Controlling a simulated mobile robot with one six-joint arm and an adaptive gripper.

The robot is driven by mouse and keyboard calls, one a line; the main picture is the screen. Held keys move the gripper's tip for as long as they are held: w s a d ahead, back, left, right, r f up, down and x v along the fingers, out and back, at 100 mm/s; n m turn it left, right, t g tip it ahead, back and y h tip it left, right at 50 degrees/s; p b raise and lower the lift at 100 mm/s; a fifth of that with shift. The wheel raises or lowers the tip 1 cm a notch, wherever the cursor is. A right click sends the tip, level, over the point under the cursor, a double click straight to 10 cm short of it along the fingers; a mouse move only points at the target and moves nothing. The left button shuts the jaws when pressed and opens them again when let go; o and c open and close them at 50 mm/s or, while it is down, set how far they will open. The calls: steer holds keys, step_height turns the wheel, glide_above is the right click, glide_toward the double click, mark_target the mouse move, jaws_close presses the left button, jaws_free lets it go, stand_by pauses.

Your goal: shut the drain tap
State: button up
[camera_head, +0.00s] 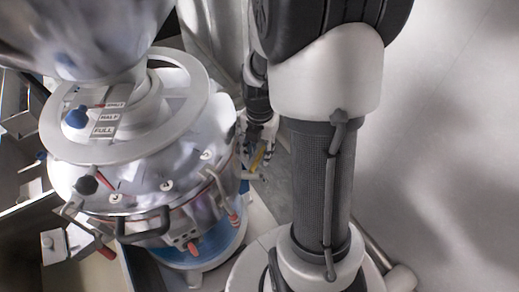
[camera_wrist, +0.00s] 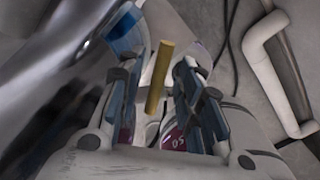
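The drain tap shows as a yellow handle (camera_wrist: 158,78) in the middle of the wrist view. It also shows as a small yellow piece (camera_head: 258,158) at the right side of the steel machine in the head view. My gripper (camera_wrist: 155,100) is open, with one dark blue-padded finger on each side of the yellow handle. Gaps show between the handle and both fingers, so I see no grip on it. In the head view my gripper (camera_head: 262,135) is small and partly hidden behind my arm. The tap's body and outlet are not clear.
The steel machine (camera_head: 150,185) with its round lid, levers and clamps fills the left of the head view. A label plate with FULL and HALF (camera_head: 105,122) is on top. A pale pipe (camera_wrist: 272,75) stands at the right of the wrist view. Open floor (camera_head: 450,150) lies to the right.

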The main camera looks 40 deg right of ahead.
mark_target(260, 154)
steer(key=shift+r, duration=0.1)
step_height(260, 154, up, 12)
stand_by(0.5)
steer(key=shift+c, duration=0.3)
